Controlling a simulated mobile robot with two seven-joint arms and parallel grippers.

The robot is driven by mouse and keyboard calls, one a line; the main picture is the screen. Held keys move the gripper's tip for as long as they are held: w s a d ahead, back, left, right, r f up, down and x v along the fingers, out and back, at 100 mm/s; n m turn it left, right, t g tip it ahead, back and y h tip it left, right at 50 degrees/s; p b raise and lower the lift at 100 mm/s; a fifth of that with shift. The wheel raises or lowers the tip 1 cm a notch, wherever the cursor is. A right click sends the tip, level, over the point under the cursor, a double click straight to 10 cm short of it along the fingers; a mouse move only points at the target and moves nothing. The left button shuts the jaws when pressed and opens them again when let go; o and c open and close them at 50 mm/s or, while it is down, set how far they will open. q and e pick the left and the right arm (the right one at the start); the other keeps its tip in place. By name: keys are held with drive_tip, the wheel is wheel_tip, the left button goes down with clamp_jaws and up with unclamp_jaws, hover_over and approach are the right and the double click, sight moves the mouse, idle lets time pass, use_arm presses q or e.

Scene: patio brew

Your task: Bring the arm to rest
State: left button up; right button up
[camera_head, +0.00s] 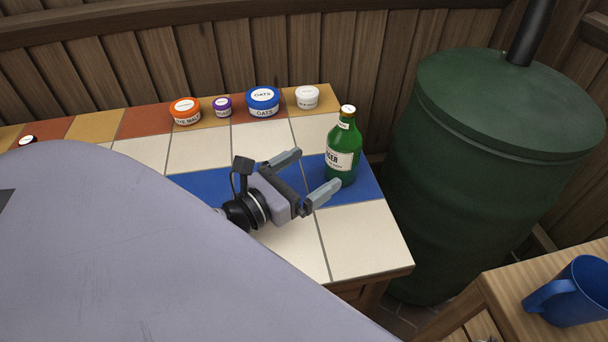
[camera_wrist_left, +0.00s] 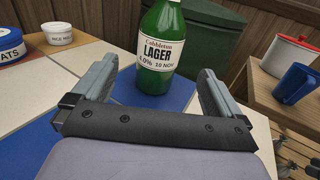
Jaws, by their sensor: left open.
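My left gripper (camera_head: 311,173) is over the tiled table, open and empty, its fingers pointing toward a green lager bottle. In the left wrist view the open fingers (camera_wrist_left: 156,80) frame the lower part of the bottle (camera_wrist_left: 162,45), which stands upright beyond them. In the head view the bottle (camera_head: 343,150) stands on the blue tile strip near the table's right edge, just past the fingertips. My right gripper is in neither view.
Along the tiled table's (camera_head: 355,238) back edge stand tubs: orange (camera_head: 186,112), purple (camera_head: 222,107), blue oats (camera_head: 263,103) and white (camera_head: 307,97). A green barrel (camera_head: 470,170) stands right of the table. A blue mug (camera_head: 572,292) is on a wooden table at lower right.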

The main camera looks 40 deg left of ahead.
use_arm(q)
drive_tip(key=shift+s, duration=0.4)
idle(0.3)
